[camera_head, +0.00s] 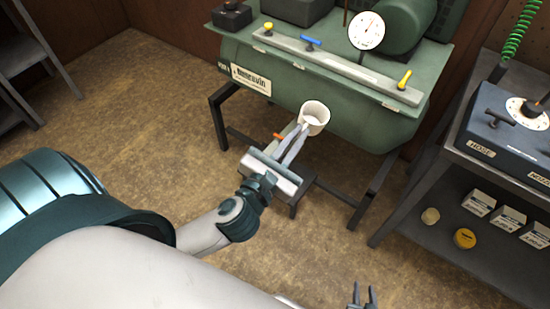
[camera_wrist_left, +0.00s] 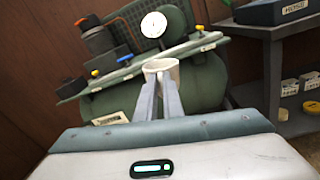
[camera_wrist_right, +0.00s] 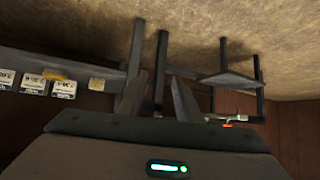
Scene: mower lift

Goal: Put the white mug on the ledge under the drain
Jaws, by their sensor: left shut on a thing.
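The white mug (camera_head: 314,117) is between the fingertips of my left gripper (camera_head: 302,129), which is shut on it and holds it in front of the green tank. It also shows in the left wrist view (camera_wrist_left: 161,69). The orange drain handle (camera_head: 279,137) shows just left of the gripper; it also shows in the right wrist view (camera_wrist_right: 228,124). The dark ledge (camera_head: 304,182) is low between the stand legs, partly hidden by my left gripper; the right wrist view shows it inverted (camera_wrist_right: 230,79). My right gripper (camera_head: 362,292) is open and empty at the bottom edge.
The green compressor tank (camera_head: 270,98) stands on dark legs, with a gauge (camera_head: 367,30) and colored handles on top. At right, a dark bench (camera_head: 470,165) carries a hose box (camera_head: 505,130), with small boxes and a yellow tin (camera_head: 465,238) below. The floor in front is clear.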

